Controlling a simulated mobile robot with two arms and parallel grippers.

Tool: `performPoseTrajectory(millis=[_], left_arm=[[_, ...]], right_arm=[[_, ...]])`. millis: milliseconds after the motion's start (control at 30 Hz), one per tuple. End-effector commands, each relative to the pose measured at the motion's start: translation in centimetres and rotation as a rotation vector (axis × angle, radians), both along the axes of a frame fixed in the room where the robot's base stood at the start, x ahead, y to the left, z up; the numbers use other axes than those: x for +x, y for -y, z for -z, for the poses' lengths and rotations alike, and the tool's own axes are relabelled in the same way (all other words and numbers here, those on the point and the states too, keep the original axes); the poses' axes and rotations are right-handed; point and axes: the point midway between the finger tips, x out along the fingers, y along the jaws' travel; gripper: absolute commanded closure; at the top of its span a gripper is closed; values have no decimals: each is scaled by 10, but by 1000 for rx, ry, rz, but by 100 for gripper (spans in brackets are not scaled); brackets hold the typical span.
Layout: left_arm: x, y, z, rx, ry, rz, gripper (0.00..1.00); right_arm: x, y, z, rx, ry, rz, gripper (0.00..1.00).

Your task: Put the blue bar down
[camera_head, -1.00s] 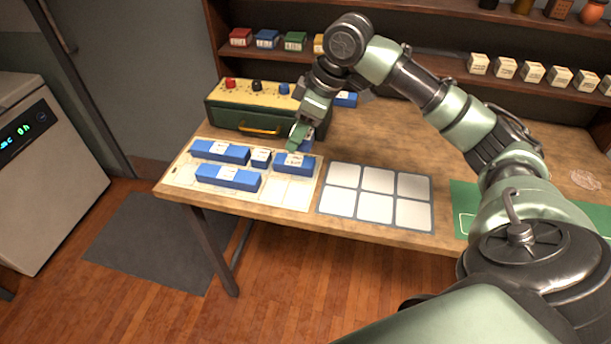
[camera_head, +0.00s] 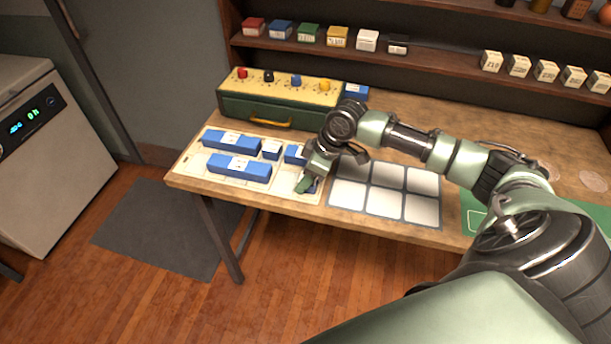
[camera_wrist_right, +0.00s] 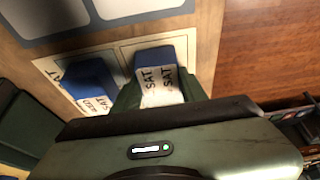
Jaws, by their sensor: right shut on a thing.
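My right gripper (camera_head: 307,184) is low over the front right corner of the cream mat (camera_head: 286,188). It is shut on a blue bar (camera_wrist_right: 153,58) with a white "SAT" label, seen between the green fingers in the right wrist view. In the head view the gripper mostly hides this bar. It is over or in a printed cell of the mat; I cannot tell whether it touches. Another blue bar (camera_wrist_right: 88,80) lies beside it, apart, and shows in the head view (camera_head: 293,155). My left gripper is not in view.
Two long blue bars (camera_head: 231,141) (camera_head: 238,168) and a small blue block (camera_head: 271,149) lie on the mat. A card of white squares (camera_head: 385,189) is to the right. A green box with knobs (camera_head: 283,93) stands behind. The table's front edge is close.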

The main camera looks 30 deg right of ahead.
Motion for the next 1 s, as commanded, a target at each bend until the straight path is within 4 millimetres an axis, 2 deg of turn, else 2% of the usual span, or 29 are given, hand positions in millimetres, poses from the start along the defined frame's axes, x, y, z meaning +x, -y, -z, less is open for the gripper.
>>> performPoseTrajectory(millis=[333, 367, 433, 767, 867, 1000], left_arm=[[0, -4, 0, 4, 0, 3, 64], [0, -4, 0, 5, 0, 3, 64], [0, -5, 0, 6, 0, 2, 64], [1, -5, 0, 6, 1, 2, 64], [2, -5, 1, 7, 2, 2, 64], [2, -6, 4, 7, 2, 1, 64]], right_arm=[[1, 0, 3, 0, 1, 0, 97], [1, 0, 3, 0, 1, 0, 55], [1, 0, 3, -1, 2, 1, 36], [1, 0, 2, -1, 2, 1, 36], [-1, 2, -4, -1, 2, 0, 36], [-7, 9, -26, -3, 4, 1, 36]])
